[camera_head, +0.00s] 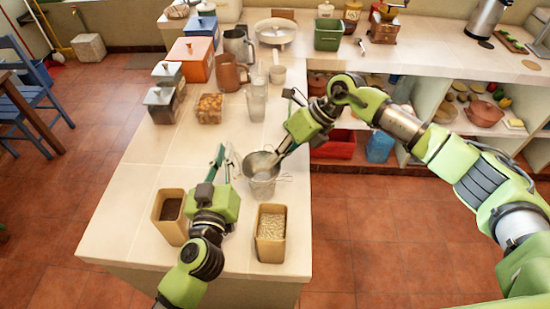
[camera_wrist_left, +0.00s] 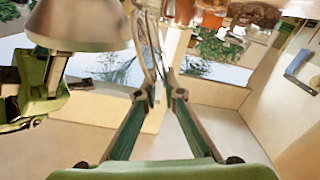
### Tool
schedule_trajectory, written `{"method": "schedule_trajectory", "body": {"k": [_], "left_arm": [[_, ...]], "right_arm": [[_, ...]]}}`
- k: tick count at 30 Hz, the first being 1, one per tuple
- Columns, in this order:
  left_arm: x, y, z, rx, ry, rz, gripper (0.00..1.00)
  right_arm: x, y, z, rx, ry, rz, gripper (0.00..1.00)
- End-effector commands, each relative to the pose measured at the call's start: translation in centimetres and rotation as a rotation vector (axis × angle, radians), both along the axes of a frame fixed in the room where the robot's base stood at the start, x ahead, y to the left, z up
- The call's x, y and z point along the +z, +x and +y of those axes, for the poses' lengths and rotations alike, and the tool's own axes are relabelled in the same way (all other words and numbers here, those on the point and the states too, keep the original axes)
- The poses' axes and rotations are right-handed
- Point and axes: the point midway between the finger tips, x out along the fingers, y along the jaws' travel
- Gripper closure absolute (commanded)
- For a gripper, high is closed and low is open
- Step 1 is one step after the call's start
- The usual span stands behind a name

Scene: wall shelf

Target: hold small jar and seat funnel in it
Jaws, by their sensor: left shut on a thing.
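The grey metal funnel (camera_head: 258,163) is over the near part of the counter, in front of and partly over a clear glass jar (camera_head: 263,188). My right gripper (camera_head: 282,155) is at the funnel's right rim and appears shut on it. My left gripper (camera_head: 226,166) is shut on the clear jar from the left, though the glass is hard to make out. In the left wrist view the left fingers (camera_wrist_left: 165,95) converge on a thin clear edge, and the funnel (camera_wrist_left: 85,25) is at upper left. I cannot tell whether its spout is inside the jar.
A tan bin of dark grounds (camera_head: 170,208) stands left of my left gripper, and a tan bin of pale grains (camera_head: 271,232) stands right of it.

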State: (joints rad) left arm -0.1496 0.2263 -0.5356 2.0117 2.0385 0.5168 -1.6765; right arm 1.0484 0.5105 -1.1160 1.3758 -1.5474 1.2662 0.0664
Motion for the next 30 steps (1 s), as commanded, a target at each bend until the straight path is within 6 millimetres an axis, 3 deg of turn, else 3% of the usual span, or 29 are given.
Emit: {"method": "schedule_trajectory", "body": {"k": [5,6,8,15,17,18,30], "left_arm": [[-0.69,-0.09,0.05,0.001,0.005,0.012,1.00],[-0.68,-0.09,0.05,0.001,0.005,0.012,1.00],[-0.68,-0.09,0.05,0.001,0.005,0.012,1.00],[-0.67,-0.09,0.06,0.002,0.005,0.011,1.00],[-0.67,-0.09,0.06,0.002,0.005,0.011,1.00],[-0.67,-0.08,0.06,0.002,0.005,0.011,1.00],[-0.65,-0.08,0.06,0.002,0.005,0.011,1.00]], "right_arm": [[-0.03,0.00,0.02,0.000,0.000,0.000,1.00],[-0.03,0.00,0.02,0.000,0.000,0.000,0.89],[-0.03,0.00,0.02,0.000,0.000,0.000,0.76],[-0.03,0.00,0.01,0.000,0.000,0.000,0.76],[-0.06,-0.01,0.01,0.000,0.000,0.000,0.64],[-0.06,-0.01,0.01,0.000,0.000,0.000,0.63],[0.34,0.03,0.00,0.000,0.001,-0.001,0.63]]}}
